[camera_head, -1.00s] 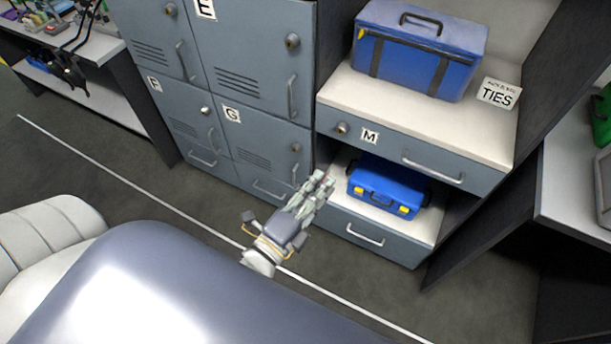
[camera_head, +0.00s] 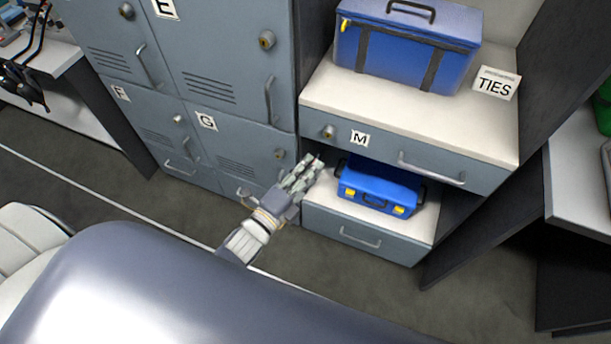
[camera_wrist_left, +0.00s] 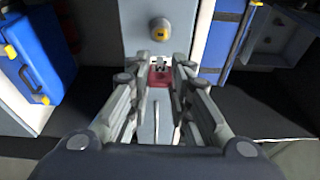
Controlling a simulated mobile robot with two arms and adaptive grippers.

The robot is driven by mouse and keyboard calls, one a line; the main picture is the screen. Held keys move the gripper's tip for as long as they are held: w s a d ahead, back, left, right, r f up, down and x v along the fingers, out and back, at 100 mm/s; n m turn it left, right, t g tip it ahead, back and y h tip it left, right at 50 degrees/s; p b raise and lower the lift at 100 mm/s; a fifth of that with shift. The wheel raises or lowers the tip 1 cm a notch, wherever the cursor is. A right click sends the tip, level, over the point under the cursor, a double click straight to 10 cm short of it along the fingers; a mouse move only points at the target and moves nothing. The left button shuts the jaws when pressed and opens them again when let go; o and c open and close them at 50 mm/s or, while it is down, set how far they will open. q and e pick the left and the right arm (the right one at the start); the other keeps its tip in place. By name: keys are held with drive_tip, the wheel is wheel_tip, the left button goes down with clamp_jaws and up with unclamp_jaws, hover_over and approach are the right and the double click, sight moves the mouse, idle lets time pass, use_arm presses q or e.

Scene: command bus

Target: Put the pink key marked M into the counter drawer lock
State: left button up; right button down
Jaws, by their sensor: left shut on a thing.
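The counter drawer (camera_head: 385,147), marked M, has a round lock (camera_head: 328,132) at the left end of its front. In the left wrist view the lock (camera_wrist_left: 160,29) shows a brass face with a dark slot, straight ahead of the fingers. My left gripper (camera_head: 315,166) is just below the lock in the head view. In the left wrist view the gripper (camera_wrist_left: 160,72) is shut on the pink key (camera_wrist_left: 158,76), which shows as a small reddish piece between the fingertips. The key and lock look apart. The key's marking cannot be read. My right gripper is not in view.
A smaller blue box (camera_head: 378,185) sits on the shelf below, close to my left gripper. Grey lockers (camera_head: 215,90) stand to the left.

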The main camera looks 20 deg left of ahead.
use_arm(q)
drive_tip(key=x, duration=0.2)
drive_tip(key=a+b+x, duration=0.1)
drive_tip(key=x, duration=0.2)
drive_tip(key=shift+w+a, duration=0.1)
drive_tip(key=shift+w, duration=0.1)
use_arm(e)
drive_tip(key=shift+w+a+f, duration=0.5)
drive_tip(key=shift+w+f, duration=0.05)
use_arm(q)
drive_tip(key=shift+w, duration=0.15)
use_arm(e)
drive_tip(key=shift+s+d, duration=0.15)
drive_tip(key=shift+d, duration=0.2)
use_arm(q)
drive_tip(key=shift+w+r, duration=0.1)
drive_tip(key=shift+w, duration=0.05)
drive_tip(key=shift+w, duration=0.2)
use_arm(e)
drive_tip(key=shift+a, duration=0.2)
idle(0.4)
use_arm(q)
drive_tip(key=shift+w, duration=0.4)
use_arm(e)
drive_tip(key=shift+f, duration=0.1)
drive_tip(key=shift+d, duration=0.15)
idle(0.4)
